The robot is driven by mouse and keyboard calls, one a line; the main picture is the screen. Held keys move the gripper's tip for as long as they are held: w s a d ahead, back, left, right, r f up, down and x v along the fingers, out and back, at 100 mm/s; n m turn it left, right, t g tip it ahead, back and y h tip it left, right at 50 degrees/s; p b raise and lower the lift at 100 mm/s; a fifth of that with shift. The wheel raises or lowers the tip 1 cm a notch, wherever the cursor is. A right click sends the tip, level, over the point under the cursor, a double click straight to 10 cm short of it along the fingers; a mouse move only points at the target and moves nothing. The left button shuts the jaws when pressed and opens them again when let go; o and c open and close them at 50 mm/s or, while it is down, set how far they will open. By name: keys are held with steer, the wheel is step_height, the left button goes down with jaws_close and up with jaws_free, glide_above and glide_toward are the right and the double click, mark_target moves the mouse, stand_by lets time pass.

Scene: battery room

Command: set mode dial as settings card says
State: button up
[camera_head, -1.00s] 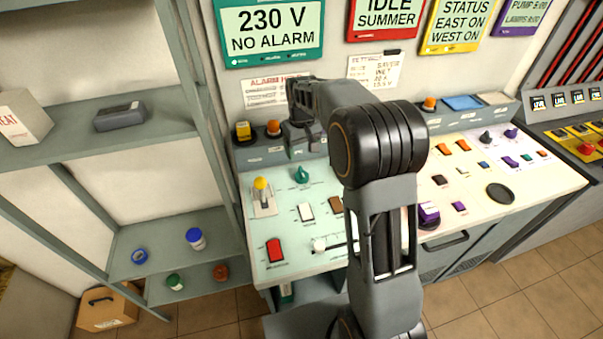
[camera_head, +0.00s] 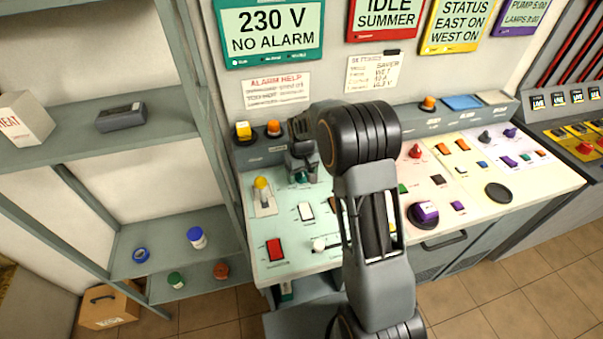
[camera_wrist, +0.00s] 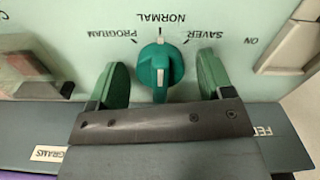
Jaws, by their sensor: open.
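The mode dial is a teal knob (camera_wrist: 160,66) with a white pointer line, seen in the wrist view. Its labels PROGRAM, NORMAL and SAVER appear upside down around it, and the pointer lines up with NORMAL. My gripper (camera_wrist: 160,85) is open, with one green finger on each side of the knob and a gap on both sides. In the head view my gripper (camera_head: 303,172) is over the knob and mostly hides it.
A yellow-topped lever (camera_head: 262,190) stands left of my gripper on the pale green panel. A white switch (camera_head: 306,211) and a red switch (camera_head: 274,249) are nearer the front.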

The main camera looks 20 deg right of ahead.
steer(key=c, duration=0.9)
steer(key=shift+c, duration=0.2)
steer(key=shift+m, duration=0.3)
steer(key=m+b, duration=0.1)
steer(key=m, duration=0.2)
steer(key=shift+m, duration=0.4)
steer(key=shift+m+b, duration=0.5)
steer(key=shift+m, duration=1.7)
steer(key=o, duration=0.9)
